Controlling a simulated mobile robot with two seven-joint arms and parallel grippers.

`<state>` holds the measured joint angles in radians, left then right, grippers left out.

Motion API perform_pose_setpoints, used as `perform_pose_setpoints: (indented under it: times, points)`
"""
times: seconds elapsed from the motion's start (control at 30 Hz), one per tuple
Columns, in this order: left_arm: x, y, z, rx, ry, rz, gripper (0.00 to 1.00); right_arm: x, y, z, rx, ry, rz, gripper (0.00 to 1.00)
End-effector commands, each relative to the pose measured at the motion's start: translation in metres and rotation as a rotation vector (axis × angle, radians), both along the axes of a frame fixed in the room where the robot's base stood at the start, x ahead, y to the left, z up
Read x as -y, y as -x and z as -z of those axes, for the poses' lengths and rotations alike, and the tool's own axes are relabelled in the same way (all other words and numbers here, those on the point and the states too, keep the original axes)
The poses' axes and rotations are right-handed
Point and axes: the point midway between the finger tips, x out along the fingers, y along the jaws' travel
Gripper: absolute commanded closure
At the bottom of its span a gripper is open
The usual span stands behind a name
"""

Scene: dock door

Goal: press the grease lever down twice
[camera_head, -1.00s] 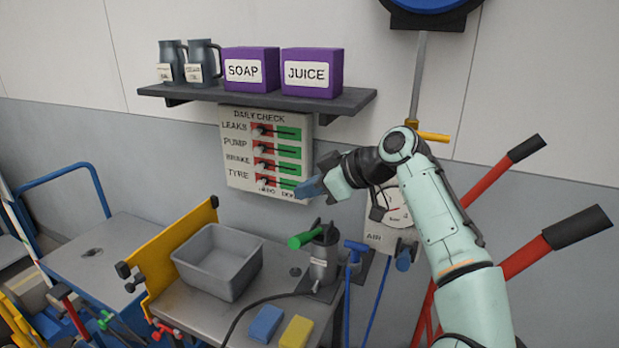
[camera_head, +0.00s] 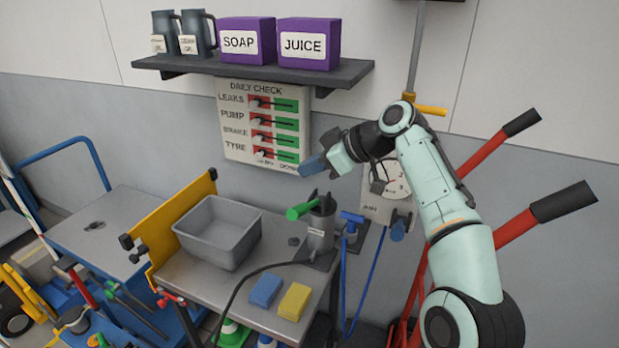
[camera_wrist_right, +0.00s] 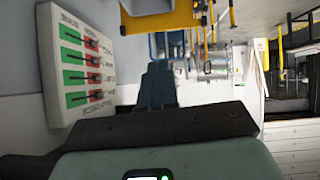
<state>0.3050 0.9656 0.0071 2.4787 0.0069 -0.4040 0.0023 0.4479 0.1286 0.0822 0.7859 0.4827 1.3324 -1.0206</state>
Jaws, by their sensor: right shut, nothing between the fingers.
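The grease pump (camera_head: 320,228) is a dark grey cylinder standing at the right end of the metal bench. Its lever with a green grip (camera_head: 302,211) sticks out to the left near the pump's top. My right gripper (camera_head: 308,168) is shut and empty, its blue fingers above the pump and in front of the lower right corner of the daily check board. It is apart from the lever. The blue fingers also show in the right wrist view (camera_wrist_right: 158,85), where I do not make out the pump. My left gripper is in neither view.
A grey bin (camera_head: 218,232), a blue block (camera_head: 266,290) and a yellow block (camera_head: 294,302) are on the bench. The daily check board (camera_head: 262,122) hangs under a shelf (camera_head: 250,72). An air gauge (camera_head: 392,180) is behind my right arm.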

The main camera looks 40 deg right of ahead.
Motion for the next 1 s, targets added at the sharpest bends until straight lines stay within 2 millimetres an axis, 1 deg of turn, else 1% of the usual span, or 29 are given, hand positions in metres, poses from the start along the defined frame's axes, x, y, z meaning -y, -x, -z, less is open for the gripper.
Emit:
perform_pose_setpoints:
  times: [0.03,0.17,0.2,0.3,0.4,0.5,0.6,0.7,1.0]
  points:
    - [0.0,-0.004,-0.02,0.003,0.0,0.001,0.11,0.011,0.002,0.0,-0.04,-0.027,0.006,1.0]
    - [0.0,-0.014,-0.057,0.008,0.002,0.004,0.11,0.036,0.011,0.014,-0.134,-0.127,0.003,1.0]
    - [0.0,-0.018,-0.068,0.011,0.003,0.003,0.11,0.044,0.014,0.017,-0.157,-0.165,0.004,1.0]
    - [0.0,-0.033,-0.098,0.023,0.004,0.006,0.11,0.062,0.024,0.018,-0.194,-0.257,0.007,1.0]
    - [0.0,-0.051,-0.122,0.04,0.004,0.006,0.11,0.075,0.032,0.015,-0.207,-0.341,0.011,1.0]
    - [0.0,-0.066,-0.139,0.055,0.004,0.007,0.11,0.085,0.038,0.012,-0.206,-0.405,0.016,1.0]
    - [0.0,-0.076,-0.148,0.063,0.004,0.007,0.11,0.09,0.041,0.011,-0.202,-0.447,0.016,1.0]
    - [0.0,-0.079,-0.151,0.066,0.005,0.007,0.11,0.093,0.043,0.012,-0.198,-0.467,0.018,1.0]
    - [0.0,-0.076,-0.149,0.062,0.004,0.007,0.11,0.093,0.045,0.015,-0.201,-0.469,0.018,1.0]
